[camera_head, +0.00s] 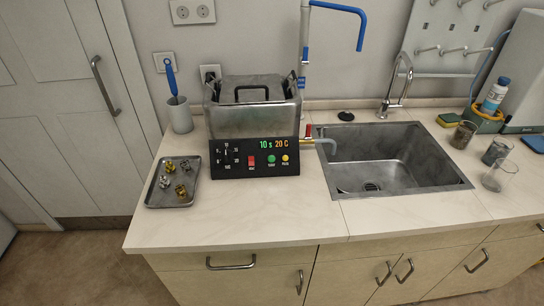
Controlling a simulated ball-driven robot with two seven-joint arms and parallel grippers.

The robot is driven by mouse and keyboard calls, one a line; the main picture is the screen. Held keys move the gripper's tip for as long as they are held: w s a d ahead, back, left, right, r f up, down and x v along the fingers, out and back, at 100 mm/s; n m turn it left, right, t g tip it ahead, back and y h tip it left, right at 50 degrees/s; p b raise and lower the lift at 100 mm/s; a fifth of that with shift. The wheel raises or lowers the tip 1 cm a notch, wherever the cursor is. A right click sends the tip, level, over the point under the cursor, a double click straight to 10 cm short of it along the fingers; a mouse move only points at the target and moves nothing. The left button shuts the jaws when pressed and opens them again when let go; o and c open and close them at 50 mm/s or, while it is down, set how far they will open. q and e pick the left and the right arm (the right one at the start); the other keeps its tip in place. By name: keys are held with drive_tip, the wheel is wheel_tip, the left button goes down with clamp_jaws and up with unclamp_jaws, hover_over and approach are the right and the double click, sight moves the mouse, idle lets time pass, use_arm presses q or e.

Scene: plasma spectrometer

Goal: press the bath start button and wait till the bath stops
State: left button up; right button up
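The bath (228,120) is a metal tank with a lid and a black handle on top, standing on the counter left of the sink. Its black front panel (230,174) has a dial at the left and a lit display (273,144) reading "10 s 20 C". A drain tap with a red handle (309,130) is on the bath's right side. Neither of my grippers is in view.
A metal tray (151,192) with several small metal parts lies left of the bath. A cup (180,115) with a blue brush stands behind it. The sink (345,160) is at the right, with glass beakers (497,175) beyond. The counter front (240,215) is clear.

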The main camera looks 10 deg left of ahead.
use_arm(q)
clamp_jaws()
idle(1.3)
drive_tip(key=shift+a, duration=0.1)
